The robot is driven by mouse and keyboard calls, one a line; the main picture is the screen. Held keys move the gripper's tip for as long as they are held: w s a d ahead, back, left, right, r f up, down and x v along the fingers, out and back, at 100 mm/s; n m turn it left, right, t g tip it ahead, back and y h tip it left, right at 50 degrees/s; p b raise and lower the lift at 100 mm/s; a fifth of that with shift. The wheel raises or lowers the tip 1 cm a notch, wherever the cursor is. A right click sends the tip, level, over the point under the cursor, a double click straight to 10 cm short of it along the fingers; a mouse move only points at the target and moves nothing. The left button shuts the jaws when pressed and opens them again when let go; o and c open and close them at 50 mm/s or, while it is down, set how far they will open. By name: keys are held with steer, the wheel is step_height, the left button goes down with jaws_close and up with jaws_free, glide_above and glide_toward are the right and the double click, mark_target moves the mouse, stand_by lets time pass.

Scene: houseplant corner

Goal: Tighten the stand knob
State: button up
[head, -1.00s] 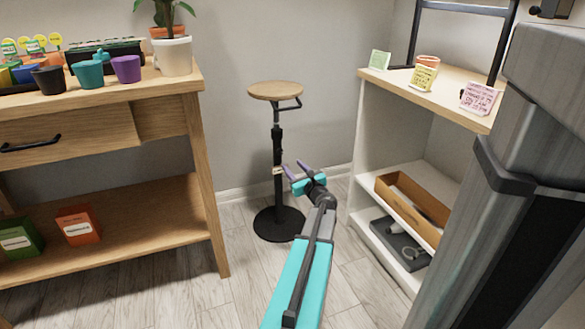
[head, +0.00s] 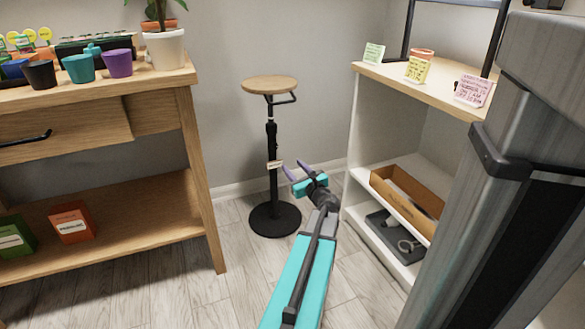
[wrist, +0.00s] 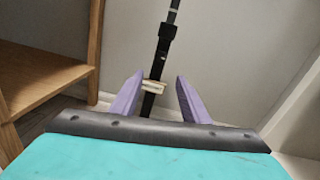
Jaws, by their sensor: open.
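The stand has a round wooden top (head: 270,85), a black pole (head: 271,140) and a round black base (head: 275,219). It stands upright on the floor. A small pale piece (head: 275,164) sits on the pole below a black collar; it also shows in the wrist view (wrist: 153,87). I cannot tell whether it is the knob or a tag. My gripper (head: 296,170) has purple fingers, open and empty, just right of the pole in the head view. In the wrist view, the pole and pale piece show beyond and between the fingers (wrist: 159,77), apparently apart from them.
A wooden bench (head: 120,91) with pots and a plant stands on the left. A white shelf unit (head: 352,135) with a wooden top stands on the right, holding a cardboard tray (head: 405,206). Open floor lies between them, with the wall behind the stand.

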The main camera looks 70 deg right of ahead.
steer(key=shift+v, duration=0.9)
steer(key=shift+b, duration=0.4)
steer(key=shift+a, duration=0.1)
steer(key=p+v, duration=0.4)
steer(key=v, duration=0.9)
steer(key=shift+s+a, duration=0.2)
steer(key=shift+s, duration=0.1)
steer(key=shift+w, duration=0.1)
steer(key=shift+c, duration=0.2)
